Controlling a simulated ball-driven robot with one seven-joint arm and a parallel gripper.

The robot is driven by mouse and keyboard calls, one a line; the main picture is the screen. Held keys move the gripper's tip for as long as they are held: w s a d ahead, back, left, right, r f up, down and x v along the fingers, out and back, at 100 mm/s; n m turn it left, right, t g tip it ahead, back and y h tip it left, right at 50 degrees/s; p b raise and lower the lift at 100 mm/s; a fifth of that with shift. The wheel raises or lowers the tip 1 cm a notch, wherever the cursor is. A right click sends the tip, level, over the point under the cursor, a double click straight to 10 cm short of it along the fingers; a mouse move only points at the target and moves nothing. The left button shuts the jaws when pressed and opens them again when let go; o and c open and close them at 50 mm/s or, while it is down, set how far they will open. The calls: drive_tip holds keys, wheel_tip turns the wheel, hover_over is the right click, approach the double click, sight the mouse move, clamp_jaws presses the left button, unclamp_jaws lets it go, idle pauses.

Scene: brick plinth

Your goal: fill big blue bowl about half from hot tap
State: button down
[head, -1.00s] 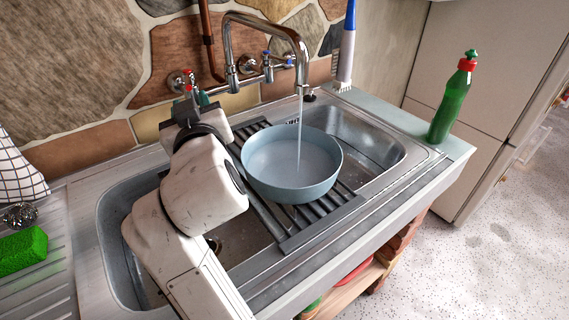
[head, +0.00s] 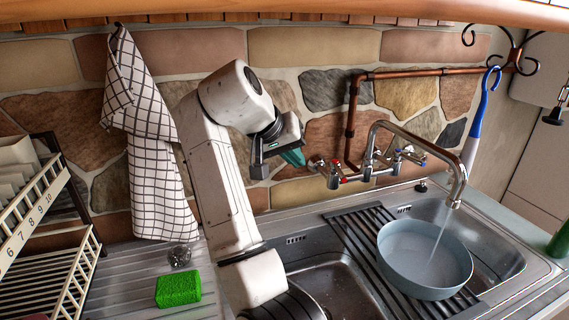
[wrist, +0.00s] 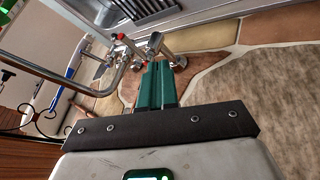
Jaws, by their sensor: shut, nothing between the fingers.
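The big blue bowl (head: 400,268) sits upright on a dark slatted rack (head: 350,232) over the sink. Water (head: 437,242) runs from the spout of the chrome tap (head: 455,185) into it; I cannot tell the water's depth. The red-marked hot handle (head: 335,170) is at the left of the tap body, the blue-marked cold one (head: 402,153) at the right. My gripper (head: 296,157), with green fingers, is shut and empty, just left of the hot handle. In the wrist view my gripper (wrist: 158,68) points at the tap body (wrist: 155,42); I cannot tell whether they touch.
A green sponge (head: 178,289) and a wire scourer (head: 180,256) lie on the drainer at left. A checked towel (head: 150,140) hangs on the wall. A dish rack (head: 60,215) stands far left. A blue-handled brush (head: 480,115) hangs at right, above a green bottle (head: 560,242).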

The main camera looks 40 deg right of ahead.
sight(339, 173)
drive_tip(key=s+d+f+p, duration=0.1)
drive_tip(key=d+f+p, duration=0.1)
drive_tip(key=d+f, duration=0.4)
drive_tip(key=d, duration=0.3)
drive_tip(key=shift+f+p, duration=0.2)
drive_tip(key=shift+p, duration=0.1)
drive_tip(key=shift+d, duration=0.1)
drive_tip(key=shift+d, duration=0.1)
